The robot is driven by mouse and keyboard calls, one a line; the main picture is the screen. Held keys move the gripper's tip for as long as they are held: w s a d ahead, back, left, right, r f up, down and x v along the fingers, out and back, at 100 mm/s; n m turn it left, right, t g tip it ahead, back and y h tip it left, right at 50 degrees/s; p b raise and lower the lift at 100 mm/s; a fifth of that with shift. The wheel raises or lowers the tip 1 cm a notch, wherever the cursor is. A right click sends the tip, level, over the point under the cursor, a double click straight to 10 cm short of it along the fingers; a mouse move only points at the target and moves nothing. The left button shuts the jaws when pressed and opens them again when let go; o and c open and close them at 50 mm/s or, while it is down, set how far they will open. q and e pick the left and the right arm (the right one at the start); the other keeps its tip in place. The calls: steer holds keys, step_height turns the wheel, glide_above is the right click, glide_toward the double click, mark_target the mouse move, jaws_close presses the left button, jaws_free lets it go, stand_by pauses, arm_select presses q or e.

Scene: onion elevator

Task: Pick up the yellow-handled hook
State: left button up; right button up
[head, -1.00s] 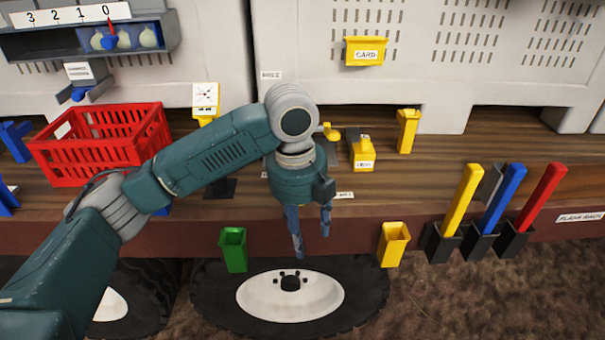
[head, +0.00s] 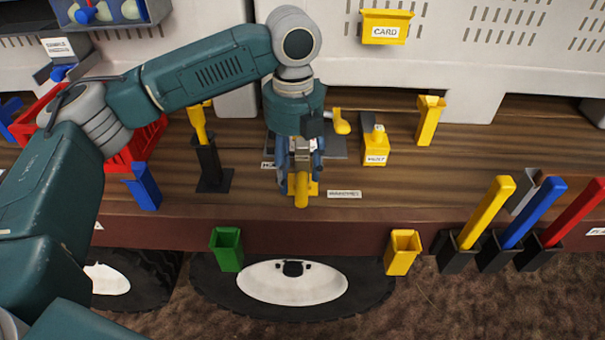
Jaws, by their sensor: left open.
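The yellow-handled hook is most likely the yellow piece (head: 301,191) at the front of the wooden deck, below my left gripper. Its handle points toward me, and grey metal shows behind it between the fingers. My left gripper (head: 301,172) is open and points down, with one finger on each side of the piece. I cannot tell whether the fingers touch it. The gripper and wrist hide the rest of it. A label partly covered by the gripper stands just left. My right gripper is not in view.
A yellow box (head: 375,151) and a yellow holder (head: 429,121) stand to the right. A black stand (head: 211,165) and blue holder (head: 143,186) are left. Green (head: 228,250) and yellow (head: 403,252) bins hang on the deck's front. A red crate (head: 150,143) sits behind my arm.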

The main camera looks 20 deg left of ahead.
mark_target(299, 186)
arm_select(q)
steer(key=f, duration=0.1)
steer(key=f+p, duration=0.1)
steer(key=d+f, duration=0.1)
steer(key=f, duration=0.1)
steer(key=shift+s+f+p, duration=0.1)
steer(key=shift+s+p, duration=0.25)
steer(key=shift+p, duration=0.05)
steer(key=shift+a+f, duration=0.1)
steer(key=shift+f, duration=0.4)
steer(key=c, duration=1.3)
jaws_close()
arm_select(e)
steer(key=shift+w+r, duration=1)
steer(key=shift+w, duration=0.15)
arm_select(q)
steer(key=shift+w, duration=0.1)
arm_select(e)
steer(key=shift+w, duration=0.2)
